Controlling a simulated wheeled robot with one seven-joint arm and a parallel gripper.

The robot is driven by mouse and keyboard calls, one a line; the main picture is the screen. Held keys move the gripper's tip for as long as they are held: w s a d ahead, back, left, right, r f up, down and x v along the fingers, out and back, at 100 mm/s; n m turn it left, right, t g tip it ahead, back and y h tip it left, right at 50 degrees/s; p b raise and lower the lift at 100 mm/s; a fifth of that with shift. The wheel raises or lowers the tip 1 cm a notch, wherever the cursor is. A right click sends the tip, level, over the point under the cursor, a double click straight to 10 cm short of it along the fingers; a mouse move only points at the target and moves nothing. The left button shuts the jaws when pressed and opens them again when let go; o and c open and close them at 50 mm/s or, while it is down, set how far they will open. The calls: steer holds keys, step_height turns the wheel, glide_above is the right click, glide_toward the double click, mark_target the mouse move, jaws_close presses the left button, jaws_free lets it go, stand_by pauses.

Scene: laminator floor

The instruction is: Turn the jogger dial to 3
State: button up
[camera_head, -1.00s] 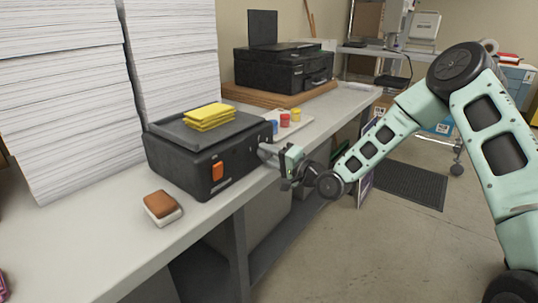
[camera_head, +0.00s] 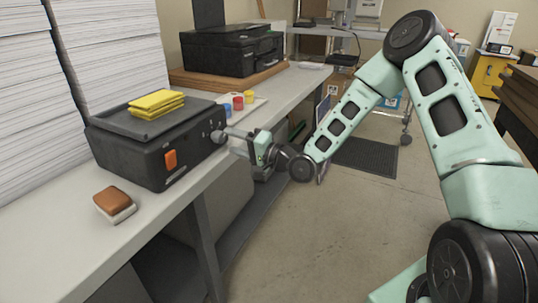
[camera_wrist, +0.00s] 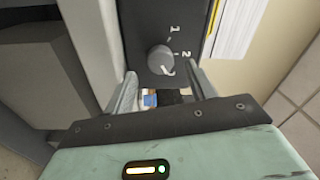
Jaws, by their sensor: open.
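The jogger (camera_head: 125,152) is a black box on the bench, with an orange switch on its front. Its grey round dial (camera_head: 217,137) is on the right side face. In the wrist view the dial (camera_wrist: 160,60) sits on a black panel, with the numbers 1 and 2 beside it. A white mark shows at the dial's lower right edge; I cannot tell whether it is a pointer or another number. My gripper (camera_wrist: 163,84) is open, its fingers apart just short of the dial. In the head view my gripper (camera_head: 228,138) is level with that side face.
Yellow pads (camera_head: 155,103) lie on the jogger's top. A brown and white block (camera_head: 115,205) is on the bench in front. Small coloured pots (camera_head: 238,102) and a black printer (camera_head: 230,52) stand behind. Tall paper stacks (camera_head: 110,45) are at the left.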

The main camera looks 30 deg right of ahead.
steer(key=b+v, duration=0.1)
steer(key=v, duration=1.2)
steer(key=shift+d+f, duration=0.1)
steer(key=shift+f, duration=0.05)
steer(key=s+a+f+n+g+h+p, duration=0.2)
steer(key=s+a+n+g+h, duration=0.35)
steer(key=a+n+g, duration=0.55)
steer(key=s+a+r+n+g+h, duration=0.1)
steer(key=s+r, duration=0.2)
steer(key=s, duration=0.4)
steer(key=s+a+r+n+g+h+p, duration=0.1)
steer(key=s+a+r+n, duration=0.1)
steer(key=s, duration=0.6)
steer(key=s+a+r+n+g+h+p, duration=0.1)
steer(key=s+r, duration=0.3)
steer(key=s, duration=0.4)
steer(key=shift+a+n+g+h, duration=0.5)
steer(key=shift+g+h, duration=0.05)
steer(key=shift+g, duration=0.05)
steer(key=shift+r, duration=0.1)
